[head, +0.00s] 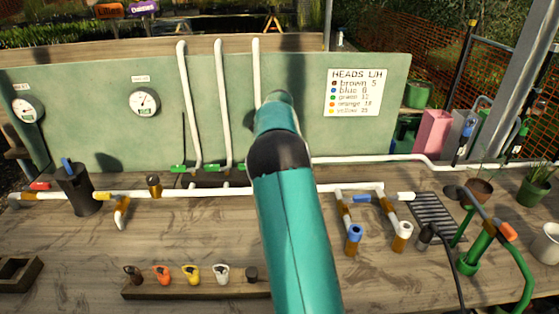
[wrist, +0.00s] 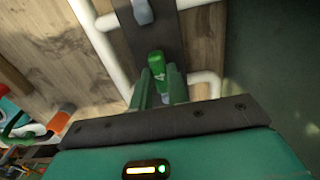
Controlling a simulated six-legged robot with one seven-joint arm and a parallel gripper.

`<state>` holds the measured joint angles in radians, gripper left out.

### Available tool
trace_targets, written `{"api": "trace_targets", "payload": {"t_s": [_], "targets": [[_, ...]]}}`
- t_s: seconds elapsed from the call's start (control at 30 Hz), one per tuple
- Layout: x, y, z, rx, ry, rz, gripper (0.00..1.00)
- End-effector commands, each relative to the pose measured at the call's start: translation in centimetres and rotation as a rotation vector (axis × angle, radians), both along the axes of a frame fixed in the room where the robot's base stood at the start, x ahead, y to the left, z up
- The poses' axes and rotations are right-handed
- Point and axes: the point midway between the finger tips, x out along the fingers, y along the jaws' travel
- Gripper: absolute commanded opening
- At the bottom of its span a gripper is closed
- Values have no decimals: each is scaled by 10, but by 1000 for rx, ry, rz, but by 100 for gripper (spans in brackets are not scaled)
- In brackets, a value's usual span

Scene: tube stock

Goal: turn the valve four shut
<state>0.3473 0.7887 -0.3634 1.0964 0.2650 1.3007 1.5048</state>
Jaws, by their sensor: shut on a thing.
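In the wrist view my gripper (wrist: 160,88) is shut on a green valve handle (wrist: 156,64), which sticks out between the two green fingers. The handle sits by a dark strip (wrist: 155,35) with white pipe on either side. A grey part (wrist: 143,11) shows farther up the strip. In the head view my arm hides the gripper and the held handle. Two other green valve handles show there, a left one (head: 178,168) and a middle one (head: 223,167), at the feet of white risers. I see no valve number.
A green backboard (head: 90,120) carries gauges (head: 144,102) and a sign (head: 357,93). White pipes (head: 140,193) with a blue-handled valve (head: 372,198) cross the wooden bench. A rack of coloured heads (head: 193,292) lies in front. A green stand (head: 470,262) is at right.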

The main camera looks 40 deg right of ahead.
Motion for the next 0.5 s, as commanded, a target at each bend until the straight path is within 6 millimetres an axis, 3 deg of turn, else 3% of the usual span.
{"api": "trace_targets", "payload": {"t_s": [0.03,0.13,0.5], "targets": [[0,-1,1,-2,-2,-2,20],[0,-1,0,-2,-2,-1,38],[0,-1,5,-2,-2,0,38]]}}
